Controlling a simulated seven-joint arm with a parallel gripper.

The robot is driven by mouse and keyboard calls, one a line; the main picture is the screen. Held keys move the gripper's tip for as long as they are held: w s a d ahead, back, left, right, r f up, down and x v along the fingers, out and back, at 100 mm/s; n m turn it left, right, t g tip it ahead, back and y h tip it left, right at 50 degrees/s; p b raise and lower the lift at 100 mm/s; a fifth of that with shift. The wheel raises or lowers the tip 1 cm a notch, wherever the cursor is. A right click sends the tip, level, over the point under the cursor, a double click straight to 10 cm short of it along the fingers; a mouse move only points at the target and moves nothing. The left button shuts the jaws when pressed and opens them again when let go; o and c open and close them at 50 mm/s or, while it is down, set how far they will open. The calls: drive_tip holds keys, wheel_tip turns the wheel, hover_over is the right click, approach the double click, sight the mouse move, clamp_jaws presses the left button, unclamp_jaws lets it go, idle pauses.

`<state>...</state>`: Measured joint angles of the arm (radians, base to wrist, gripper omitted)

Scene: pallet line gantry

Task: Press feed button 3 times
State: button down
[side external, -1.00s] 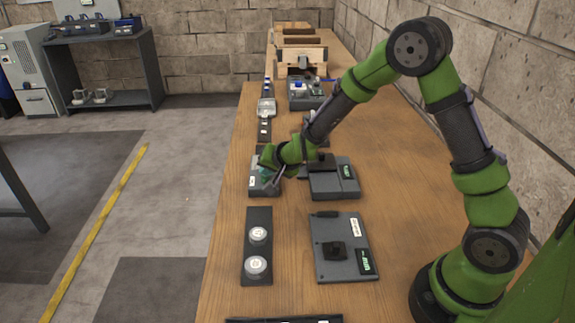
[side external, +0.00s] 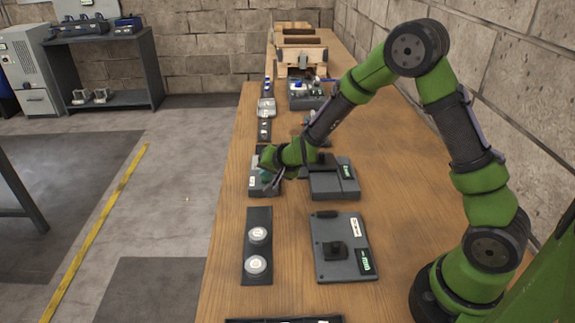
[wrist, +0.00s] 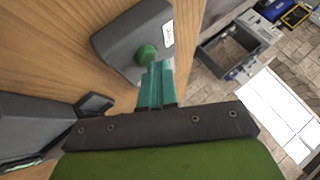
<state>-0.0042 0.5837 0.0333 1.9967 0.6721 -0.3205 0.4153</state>
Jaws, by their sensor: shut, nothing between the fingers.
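A green round button (wrist: 147,54) sits on a grey box (wrist: 128,36) with a white label, which I take to be the feed button. In the wrist view, my gripper (wrist: 160,68) has its teal fingers shut together with nothing between them. The fingertips are right beside the button's lower right edge; I cannot tell whether they touch it. In the side view, the grey box (side external: 255,188) is at the table's left edge, partly hidden by my gripper (side external: 271,184), which hides the button.
A grey device with a small display (side external: 347,171) stands close to the right of the box. Nearer are a dark plate with two round white-topped knobs (side external: 258,234) and a flat grey panel (side external: 345,270). The table's right side is mostly bare wood.

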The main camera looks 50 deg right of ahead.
sight(266, 181)
drive_tip(key=shift+r, duration=0.85)
drive_tip(key=shift+r, duration=2.5)
idle(0.4)
drive_tip(key=shift+a, duration=0.3)
drive_tip(key=r, duration=0.3)
drive_tip(key=shift+d+r, duration=0.25)
drive_tip(key=shift+r, duration=0.15)
